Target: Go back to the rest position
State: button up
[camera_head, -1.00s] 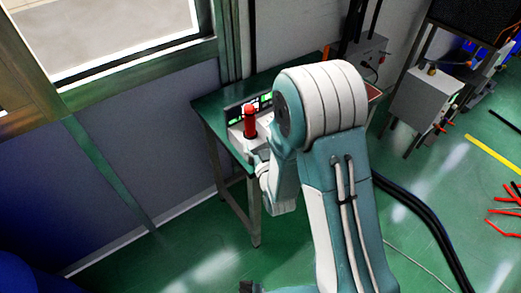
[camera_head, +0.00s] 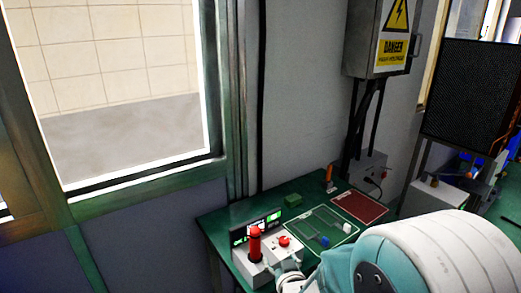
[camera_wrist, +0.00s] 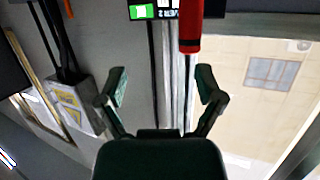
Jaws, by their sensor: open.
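My gripper (camera_wrist: 163,88) shows in the wrist view with its two dark fingers spread wide apart and nothing between them. In the head view my teal and white arm fills the lower right, and my gripper cannot be made out there. A red cylindrical handle (camera_head: 255,245) stands upright on a light grey control box at the left of the green table. It also shows in the wrist view (camera_wrist: 190,28), which is turned over, at the top beyond the fingers and apart from them.
A danger-marked electrical cabinet (camera_head: 372,60) hangs behind. A window is at left.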

jog(key=s+d+r+g+h, duration=0.1)
jog(key=s+d+r+g, duration=0.2)
jog(key=s, duration=0.5)
jog(key=s+d+r+m+g+h, duration=0.1)
jog(key=s+d+r+g, duration=0.2)
jog(key=s, duration=0.5)
jog(key=s+d+r+m+g, duration=0.1)
jog(key=s+d+r+g, duration=0.1)
jog(key=s+d+r, duration=0.2)
jog(key=s+r, duration=0.2)
jog(key=s, duration=0.1)
jog(key=shift+s+d+r+g+h, duration=0.15)
jog(key=shift+s+r+g+h, duration=0.25)
